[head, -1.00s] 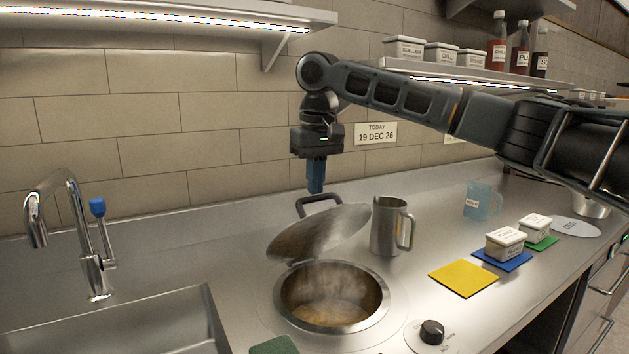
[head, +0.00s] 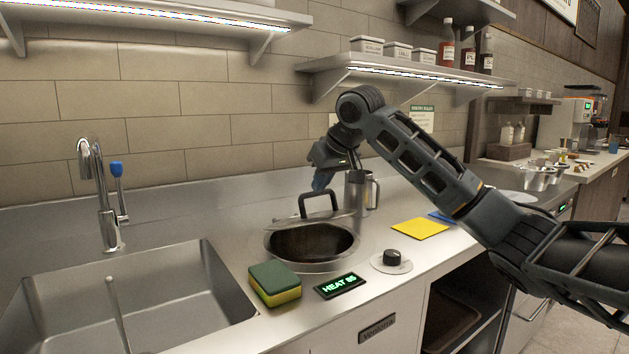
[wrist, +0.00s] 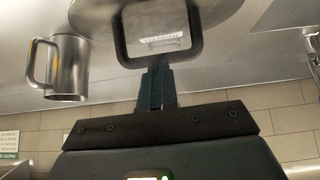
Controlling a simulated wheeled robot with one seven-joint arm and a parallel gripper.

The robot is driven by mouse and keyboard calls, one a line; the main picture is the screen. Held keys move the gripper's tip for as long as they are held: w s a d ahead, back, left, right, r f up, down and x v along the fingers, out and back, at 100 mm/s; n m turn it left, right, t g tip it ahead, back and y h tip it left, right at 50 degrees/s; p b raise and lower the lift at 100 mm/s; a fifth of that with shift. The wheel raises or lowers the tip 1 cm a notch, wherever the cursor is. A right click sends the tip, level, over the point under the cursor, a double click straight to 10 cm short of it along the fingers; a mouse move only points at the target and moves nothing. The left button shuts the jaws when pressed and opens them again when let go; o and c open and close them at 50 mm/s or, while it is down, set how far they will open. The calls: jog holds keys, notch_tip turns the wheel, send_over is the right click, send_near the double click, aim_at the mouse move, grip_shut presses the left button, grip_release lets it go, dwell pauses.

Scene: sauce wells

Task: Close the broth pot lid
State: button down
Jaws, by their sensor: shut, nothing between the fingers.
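The broth pot (head: 311,243) is sunk in the counter, its opening uncovered toward the camera. Its metal lid (head: 338,214) is raised at the back and seen nearly edge-on. The lid's dark loop handle (head: 335,198) stands up behind it. In the wrist view the lid (wrist: 225,10) fills the top, with the handle (wrist: 195,38) hanging into view. My gripper (head: 319,186) is shut and empty, its blue fingers right by the handle on its far side. In the wrist view the fingertips (wrist: 156,72) are close to the handle's bar; I cannot tell whether they touch it.
A metal pitcher (head: 357,190) stands close behind the pot, beside my gripper. A sponge (head: 274,284), a heat display (head: 339,286) and a knob (head: 392,257) are in front. The sink (head: 150,300) is at left. A shelf (head: 400,78) overhangs the back.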

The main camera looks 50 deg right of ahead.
aim_at(329, 215)
jog(key=s+f+b, duration=0.1)
jog(key=f+t+b, duration=0.1)
jog(key=f, duration=0.1)
jog(key=s+a+f+t+b, duration=0.1)
jog(key=shift+s+f+h, duration=0.3)
jog(key=shift+s+h, duration=0.05)
jog(key=shift+h, duration=0.05)
jog(key=shift+s+a+f+t+b, duration=0.1)
jog(key=shift+s+f+t+b, duration=0.2)
jog(key=shift+f+t+b, duration=0.2)
jog(key=shift+s+f+t+b, duration=0.3)
jog(key=shift+f+t+b, duration=0.1)
jog(key=shift+f+b, duration=0.1)
